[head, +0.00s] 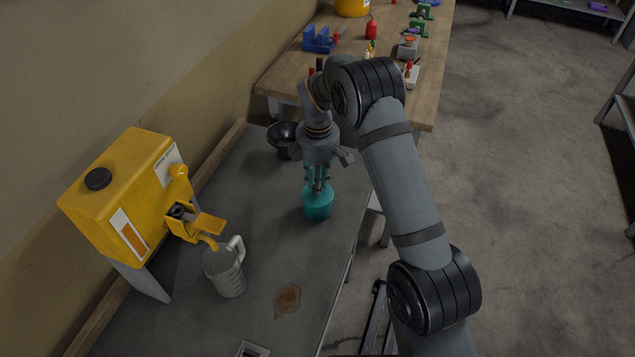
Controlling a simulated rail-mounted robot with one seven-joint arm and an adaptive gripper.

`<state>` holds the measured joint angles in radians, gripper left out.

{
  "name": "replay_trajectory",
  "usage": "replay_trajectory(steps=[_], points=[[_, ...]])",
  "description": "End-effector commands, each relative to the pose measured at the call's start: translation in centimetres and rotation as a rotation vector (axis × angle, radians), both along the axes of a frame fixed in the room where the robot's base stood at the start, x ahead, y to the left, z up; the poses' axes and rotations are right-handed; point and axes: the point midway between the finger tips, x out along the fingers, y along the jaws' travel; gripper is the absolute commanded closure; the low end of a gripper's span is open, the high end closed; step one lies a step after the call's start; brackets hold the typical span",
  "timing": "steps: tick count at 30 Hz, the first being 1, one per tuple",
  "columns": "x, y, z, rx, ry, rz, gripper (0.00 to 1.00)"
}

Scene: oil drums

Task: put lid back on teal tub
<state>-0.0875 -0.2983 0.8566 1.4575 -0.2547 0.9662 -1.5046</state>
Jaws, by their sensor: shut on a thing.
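The teal tub (318,206) stands upright on the grey bench, right of the middle of its top. My gripper (318,187) points down directly over the tub, with its fingertips at the tub's top. It is shut on the lid, which is small and partly hidden by the fingers. I cannot tell whether the lid is seated on the rim or just above it.
A yellow oil drum (125,190) with a tap stands at the left, with a grey measuring jug (226,272) below it. A black funnel (284,137) is behind the tub. A brown oil stain (288,298) lies in front. A wooden workbench (290,72) with tools is at the back.

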Motion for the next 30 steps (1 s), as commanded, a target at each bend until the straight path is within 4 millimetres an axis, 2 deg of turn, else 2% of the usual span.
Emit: replay_trajectory(steps=[5, 6, 15, 22, 30], points=[[0.01, 0.00, 0.01, 0.000, 0.000, 0.000, 0.97], [0.01, 0.00, 0.01, 0.000, 0.000, 0.000, 0.77], [0.01, 0.00, 0.01, 0.000, 0.000, 0.000, 0.60], [0.00, 0.00, 0.01, 0.000, 0.000, 0.000, 0.58], [0.00, -0.01, 0.00, 0.000, 0.000, 0.000, 0.42]])
